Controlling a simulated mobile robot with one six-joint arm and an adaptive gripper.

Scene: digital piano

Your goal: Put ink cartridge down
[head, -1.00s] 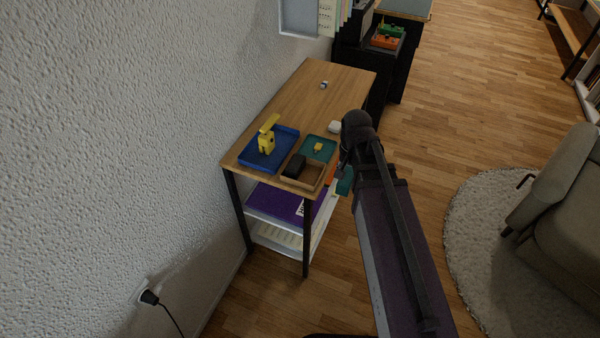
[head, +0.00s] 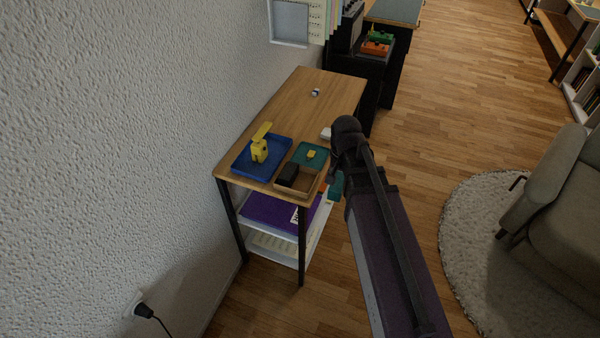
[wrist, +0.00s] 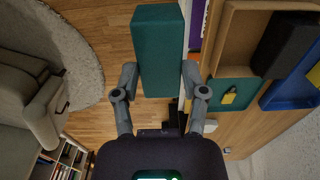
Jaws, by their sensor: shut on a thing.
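The ink cartridge is a long teal box (wrist: 158,50) in the wrist view. My gripper (wrist: 160,78) is shut on it, with one finger on each long side. In the head view only a small teal part of it (head: 337,186) shows beside the table's right edge, the rest hidden by my arm. It is held beyond the wooden table top (head: 300,105), apart from the trays. In the wrist view the floor shows to its left.
A blue tray (head: 240,168) holds a yellow object (head: 260,149). A wooden tray (head: 310,184) holds a black block (head: 288,174). A teal tray (head: 320,149) holds a small yellow piece (head: 311,154). The table's far part is mostly clear. A grey armchair (head: 560,190) stands right.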

